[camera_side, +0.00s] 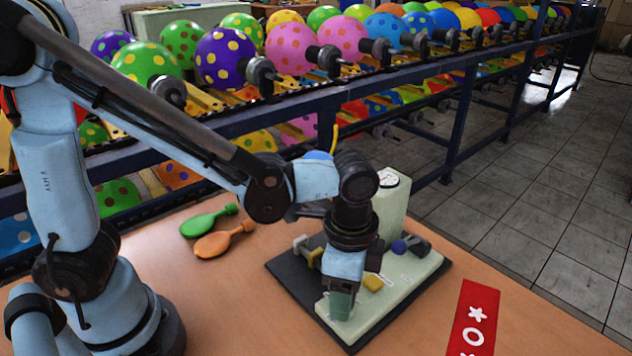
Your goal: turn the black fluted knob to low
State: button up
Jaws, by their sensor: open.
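A pale green panel device (408,290) sits on a black base mat (296,287) on the table, with a raised upright box at its back. I cannot tell whether the dark part is the black fluted knob, and no low marking is readable. My gripper (343,288) points down over the panel's front left, open. My wrist hides part of the panel, and the fingertips are hard to make out.
A yellow block (373,283) is on the panel near my gripper. A green balloon-shaped piece (208,221) and an orange one (224,240) lie to the left. A red printed strip (474,318) lies at right. Racks of dotted balloons (290,48) stand behind.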

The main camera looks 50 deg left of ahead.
jog(key=shift+r, duration=0.1)
notch_tip(320, 180, up, 12)
dwell(0.6)
